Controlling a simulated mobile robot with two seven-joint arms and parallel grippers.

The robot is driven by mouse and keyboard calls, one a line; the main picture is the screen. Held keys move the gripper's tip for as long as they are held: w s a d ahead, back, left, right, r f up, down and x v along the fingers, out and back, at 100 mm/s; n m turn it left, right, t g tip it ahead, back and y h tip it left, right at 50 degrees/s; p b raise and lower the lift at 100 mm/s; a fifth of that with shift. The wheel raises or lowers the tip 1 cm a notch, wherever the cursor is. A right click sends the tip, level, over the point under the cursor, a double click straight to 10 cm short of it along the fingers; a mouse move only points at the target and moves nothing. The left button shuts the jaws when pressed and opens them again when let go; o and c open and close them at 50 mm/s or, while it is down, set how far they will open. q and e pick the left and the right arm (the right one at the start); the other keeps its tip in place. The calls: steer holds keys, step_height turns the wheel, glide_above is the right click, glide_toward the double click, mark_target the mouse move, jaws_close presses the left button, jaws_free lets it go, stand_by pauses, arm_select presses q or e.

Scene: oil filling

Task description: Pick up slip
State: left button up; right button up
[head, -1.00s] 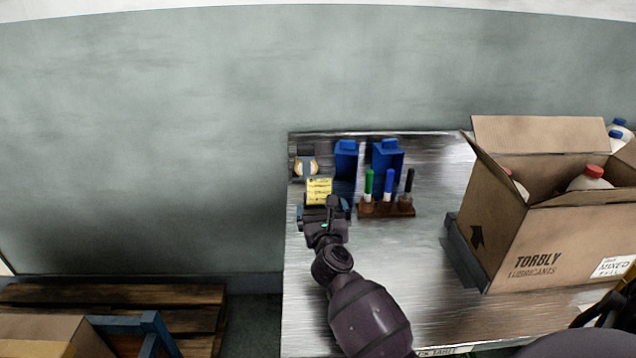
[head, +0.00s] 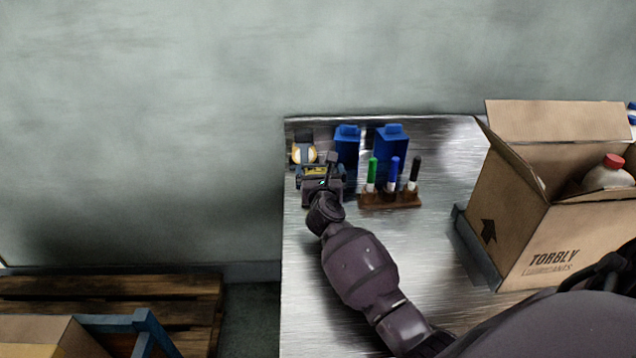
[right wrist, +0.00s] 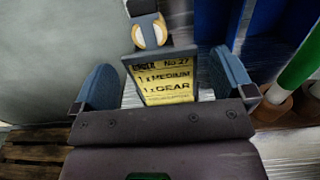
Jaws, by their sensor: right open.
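The slip is a yellow paper with black print, whose lines read "1 x MEDIUM" and "1 x GEAR". It shows in the right wrist view (right wrist: 166,84), leaning against a dark grey holder (right wrist: 160,53). My right gripper (head: 321,176) is open at the table's far left corner. In the right wrist view its two fingers (right wrist: 165,82) stand left and right of the slip, with gaps on both sides. My left gripper is not in view.
A dark device with a yellow-ringed roll (head: 304,152) stands behind the slip. Blue containers (head: 389,152) stand to the right. A wooden rack (head: 390,201) holds green, blue and black markers. An open carton (head: 545,225) with bottles is on the right. The table's middle (head: 425,255) is clear.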

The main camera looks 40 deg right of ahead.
mark_target(319, 167)
steer(key=b+x, duration=0.1)
steer(key=x, duration=0.3)
steer(key=shift+w+f, duration=0.2)
steer(key=shift+w+d+r, duration=0.15)
steer(key=shift+w+d, duration=0.1)
steer(key=shift+w, duration=0.05)
steer(key=c, duration=1.1)
